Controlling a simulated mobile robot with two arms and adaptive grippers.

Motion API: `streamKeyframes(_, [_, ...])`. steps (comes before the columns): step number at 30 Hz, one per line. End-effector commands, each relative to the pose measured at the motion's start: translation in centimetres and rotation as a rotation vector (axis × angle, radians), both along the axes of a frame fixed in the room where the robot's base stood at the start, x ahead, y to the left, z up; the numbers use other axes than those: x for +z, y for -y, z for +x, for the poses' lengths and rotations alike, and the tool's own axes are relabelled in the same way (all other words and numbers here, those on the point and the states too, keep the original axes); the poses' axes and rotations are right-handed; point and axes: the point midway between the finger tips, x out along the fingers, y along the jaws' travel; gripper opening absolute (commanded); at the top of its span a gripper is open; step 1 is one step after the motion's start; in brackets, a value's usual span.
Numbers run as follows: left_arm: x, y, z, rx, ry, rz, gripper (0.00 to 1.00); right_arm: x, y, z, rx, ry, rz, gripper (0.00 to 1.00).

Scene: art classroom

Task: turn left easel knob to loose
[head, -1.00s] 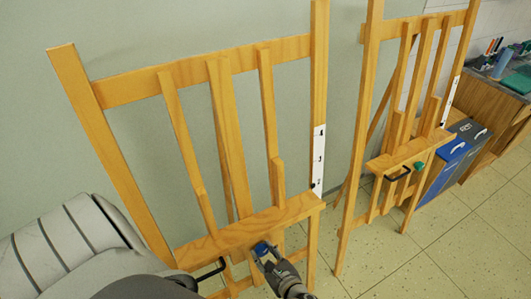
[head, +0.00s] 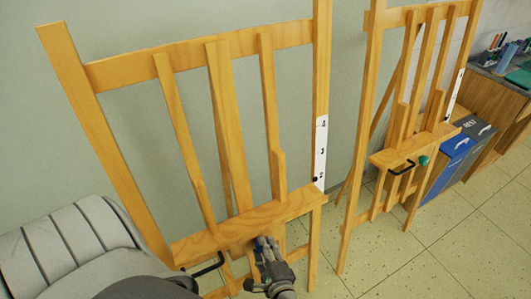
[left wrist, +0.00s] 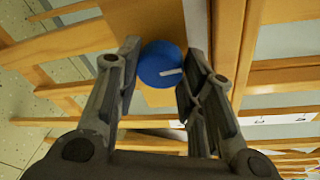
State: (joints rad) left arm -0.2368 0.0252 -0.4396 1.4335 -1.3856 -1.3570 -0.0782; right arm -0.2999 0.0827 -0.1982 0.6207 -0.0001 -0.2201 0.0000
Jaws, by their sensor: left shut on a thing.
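The left easel's knob is a blue disc with a white mark (left wrist: 158,60), plain in the left wrist view. It sits on the front of the wooden easel, just below the ledge (head: 205,242). My left gripper (left wrist: 160,75) has one finger on each side of the knob and is shut on it. In the head view my left gripper (head: 266,246) is under the ledge and hides most of the knob. The white mark slants up to the right in the left wrist view. My right gripper is not in view.
A black handle (head: 208,267) is left of my gripper under the ledge. A white scale strip (head: 320,150) is on the right post. Tiled floor (head: 425,240) is clear in front.

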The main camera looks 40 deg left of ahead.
Motion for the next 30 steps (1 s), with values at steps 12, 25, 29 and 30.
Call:
streamKeyframes(12, [-0.6, -0.3, -0.1, 0.072, 0.363, -0.143, 0.12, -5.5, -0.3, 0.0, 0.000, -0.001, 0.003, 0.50])
streamKeyframes(25, [-0.5, -0.3, -0.1, 0.134, 0.691, -0.279, 0.12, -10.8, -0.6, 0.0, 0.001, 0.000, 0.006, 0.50])
streamKeyframes(29, [-0.4, -0.4, -0.1, 0.147, 0.756, -0.306, 0.12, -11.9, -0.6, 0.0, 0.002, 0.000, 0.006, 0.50])
streamKeyframes(30, [-0.4, -0.4, -0.1, 0.150, 0.774, -0.313, 0.12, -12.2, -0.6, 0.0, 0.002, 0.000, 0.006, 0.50])
